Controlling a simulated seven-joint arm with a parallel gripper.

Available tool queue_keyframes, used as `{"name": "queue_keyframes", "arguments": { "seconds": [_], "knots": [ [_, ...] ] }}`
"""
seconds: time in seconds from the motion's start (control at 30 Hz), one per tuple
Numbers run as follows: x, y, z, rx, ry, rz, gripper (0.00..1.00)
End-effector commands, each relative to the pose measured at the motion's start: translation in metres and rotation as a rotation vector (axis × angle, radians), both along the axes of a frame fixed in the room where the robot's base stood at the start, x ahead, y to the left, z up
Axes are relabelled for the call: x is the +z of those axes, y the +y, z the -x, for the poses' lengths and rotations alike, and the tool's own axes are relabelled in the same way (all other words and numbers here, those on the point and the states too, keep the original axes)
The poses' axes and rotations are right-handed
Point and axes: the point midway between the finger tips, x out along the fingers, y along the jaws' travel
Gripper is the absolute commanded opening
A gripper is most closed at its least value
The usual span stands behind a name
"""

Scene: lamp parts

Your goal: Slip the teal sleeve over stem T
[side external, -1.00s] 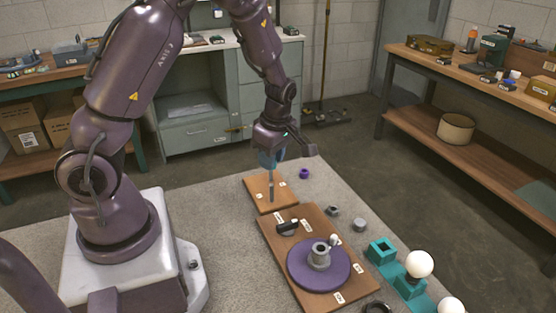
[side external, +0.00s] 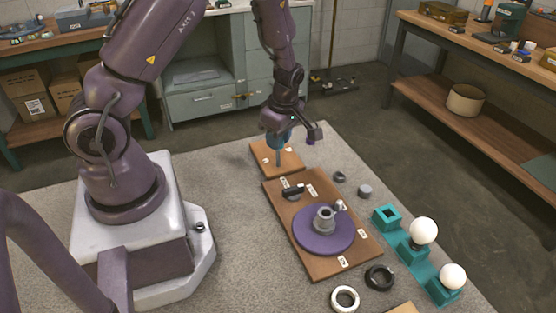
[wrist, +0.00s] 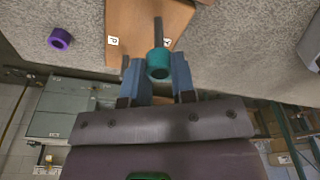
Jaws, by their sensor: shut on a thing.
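The teal sleeve (wrist: 158,64) is held between the two blue fingers of my gripper (wrist: 157,76) in the wrist view. The grey stem (wrist: 158,31) stands on a small wooden board (wrist: 138,12), lined up with the sleeve. In the side view, my gripper (side external: 279,146) is directly above the stem (side external: 278,159), and the fingers hide its top. I cannot tell how far the stem passes into the sleeve. White label cards sit on both sides of the stem; the letters are too small to read surely.
A purple ring (wrist: 60,39) lies on the grey table to the side. A larger board with a purple disc (side external: 323,243) is in front. Teal holders (side external: 418,255) with white globes, a black ring (side external: 380,277) and a white ring (side external: 345,299) lie nearby.

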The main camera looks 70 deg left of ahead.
Motion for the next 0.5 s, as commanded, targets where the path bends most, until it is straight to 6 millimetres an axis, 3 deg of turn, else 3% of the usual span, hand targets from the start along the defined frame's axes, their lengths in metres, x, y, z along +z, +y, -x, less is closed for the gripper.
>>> {"name": "queue_keyframes", "arguments": {
  "seconds": [0.5],
  "knots": [
    [-0.0063, -0.0001, 0.0000, 0.000, 0.001, 0.000, 0.03]
  ]
}}
